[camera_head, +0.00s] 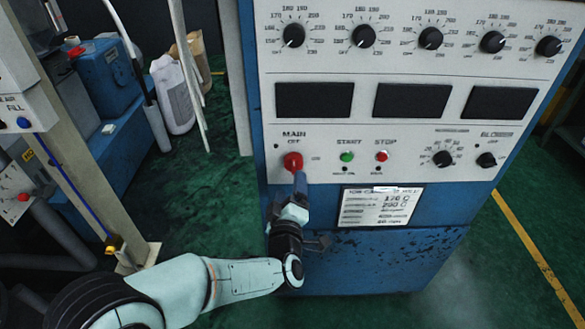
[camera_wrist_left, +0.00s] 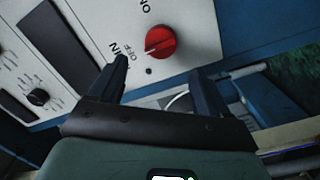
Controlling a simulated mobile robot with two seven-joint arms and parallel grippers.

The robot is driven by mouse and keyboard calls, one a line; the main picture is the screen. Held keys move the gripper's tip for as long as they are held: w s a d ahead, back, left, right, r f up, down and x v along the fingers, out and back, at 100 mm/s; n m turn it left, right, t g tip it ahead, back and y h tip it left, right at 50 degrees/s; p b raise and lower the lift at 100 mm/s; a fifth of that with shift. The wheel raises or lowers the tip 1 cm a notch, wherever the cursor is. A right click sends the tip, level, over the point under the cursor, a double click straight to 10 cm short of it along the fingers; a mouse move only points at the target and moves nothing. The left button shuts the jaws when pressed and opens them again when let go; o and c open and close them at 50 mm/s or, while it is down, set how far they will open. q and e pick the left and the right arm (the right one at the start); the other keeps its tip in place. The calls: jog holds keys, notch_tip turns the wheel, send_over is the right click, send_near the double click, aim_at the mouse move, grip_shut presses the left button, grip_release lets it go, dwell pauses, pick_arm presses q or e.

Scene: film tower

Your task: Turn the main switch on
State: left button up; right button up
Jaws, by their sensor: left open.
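The main switch is a round red knob (camera_head: 292,161) under the MAIN and OFF labels on the control panel. It shows larger in the left wrist view (camera_wrist_left: 161,41), where its white mark points toward the OFF lettering and the ON lettering lies at another side. My left gripper (camera_head: 299,182) is just below the knob in the head view. In the left wrist view the left gripper (camera_wrist_left: 163,76) is open, its two dark fingers apart with nothing between them, and the knob lies beyond the gap. Contact with the knob does not show. My right gripper is not in view.
A green START button (camera_head: 347,157) and a red STOP button (camera_head: 382,156) sit right of the knob. Dark dials and displays (camera_head: 314,99) fill the panel above. A paper label (camera_head: 379,206) is below. A beige post (camera_head: 75,150) stands left, with green floor between.

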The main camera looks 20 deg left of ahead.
aim_at(292, 168)
pick_arm(q)
jog(key=x, duration=0.8)
jog(key=c, duration=1)
